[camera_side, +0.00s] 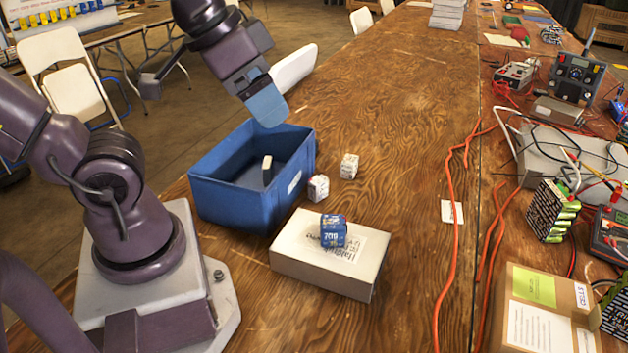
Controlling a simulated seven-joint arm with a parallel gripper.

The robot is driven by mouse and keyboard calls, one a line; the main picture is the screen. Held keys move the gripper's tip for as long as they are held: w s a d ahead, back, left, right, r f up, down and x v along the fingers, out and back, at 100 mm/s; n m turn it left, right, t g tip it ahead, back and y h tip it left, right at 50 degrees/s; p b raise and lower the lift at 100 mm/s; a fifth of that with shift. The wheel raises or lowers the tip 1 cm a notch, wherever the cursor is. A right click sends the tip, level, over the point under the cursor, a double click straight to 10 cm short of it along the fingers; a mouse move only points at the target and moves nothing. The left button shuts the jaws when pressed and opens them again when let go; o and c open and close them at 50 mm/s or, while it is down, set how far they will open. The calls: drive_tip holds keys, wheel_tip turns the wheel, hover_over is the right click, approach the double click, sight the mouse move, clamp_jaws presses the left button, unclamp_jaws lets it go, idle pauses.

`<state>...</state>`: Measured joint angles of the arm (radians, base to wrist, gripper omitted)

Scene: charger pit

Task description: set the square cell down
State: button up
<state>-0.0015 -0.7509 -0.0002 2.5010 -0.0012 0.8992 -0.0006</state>
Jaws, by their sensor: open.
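A blocky blue cell (333,231) with white printing rests on top of a white box (318,262). Two small white printed cubes stand on the wooden table: one (318,188) beside the blue bin (232,203), the other (349,166) a little farther back. A small pale piece (267,166) shows inside the bin. Which of these is the square cell I cannot tell for sure. My gripper (268,106) is open, above the bin's far side, apart from the cubes and the blue cell. Its jaws overlap in this view, and I see nothing held between them.
Orange cables (447,215) run along the table to the right. Beyond them are meters, battery packs and a cardboard box (537,312) marked CELLS. A small paper label (452,212) lies on the table. The wood between the cubes and the cables is mostly clear.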

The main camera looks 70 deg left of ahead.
drive_tip(key=n+g, duration=0.6)
drive_tip(key=n, duration=1.6)
approach(322, 181)
drive_tip(key=f, duration=1.1)
drive_tip(key=shift+s+f, duration=0.15)
drive_tip(key=shift+s, duration=0.05)
drive_tip(key=c, duration=1.2)
